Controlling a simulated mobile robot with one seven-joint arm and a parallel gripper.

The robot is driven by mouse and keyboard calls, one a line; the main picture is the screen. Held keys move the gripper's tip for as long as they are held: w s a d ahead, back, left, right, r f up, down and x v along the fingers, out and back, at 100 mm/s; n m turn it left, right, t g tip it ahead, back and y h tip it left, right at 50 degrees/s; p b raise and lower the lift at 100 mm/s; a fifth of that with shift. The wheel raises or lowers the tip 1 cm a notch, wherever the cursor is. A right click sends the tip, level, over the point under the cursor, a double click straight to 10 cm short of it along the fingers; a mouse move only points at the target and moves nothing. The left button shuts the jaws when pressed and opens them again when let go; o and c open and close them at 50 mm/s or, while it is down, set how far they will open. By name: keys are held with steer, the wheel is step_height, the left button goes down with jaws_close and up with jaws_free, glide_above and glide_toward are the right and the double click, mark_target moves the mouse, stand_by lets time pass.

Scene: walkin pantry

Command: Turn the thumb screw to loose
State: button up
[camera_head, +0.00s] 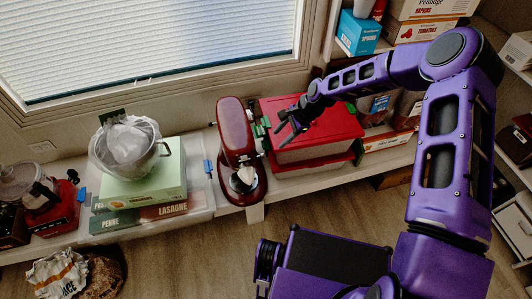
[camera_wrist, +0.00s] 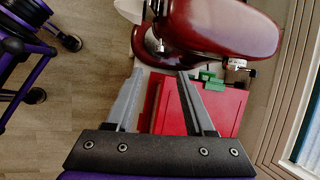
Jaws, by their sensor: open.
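A dark red stand mixer (camera_head: 235,135) stands on the shelf below the window. It also fills the top of the wrist view (camera_wrist: 225,28). A small dark-tipped knob (camera_wrist: 252,71) sticks out of its side beside a silver plate. It may be the thumb screw, but I cannot tell for sure, nor how tight it is. My gripper (camera_head: 281,127) is open and empty, to the right of the mixer and over the red-lidded box (camera_head: 325,125). In the wrist view my fingertips (camera_wrist: 160,73) point at the mixer's side, apart from it, with the knob to their right.
Green clips (camera_wrist: 208,80) sit at the box edge beside the mixer. Left of the mixer, a metal bowl (camera_head: 128,150) stands on stacked boxes (camera_head: 150,190). Cartons (camera_head: 425,30) and bags crowd the right. A paper sack (camera_head: 58,275) stands on the floor, which is otherwise largely clear.

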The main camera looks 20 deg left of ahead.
mark_target(260, 156)
steer(key=b+x, duration=0.1)
steer(key=x, duration=1.1)
steer(key=shift+b, duration=0.35)
jaws_close()
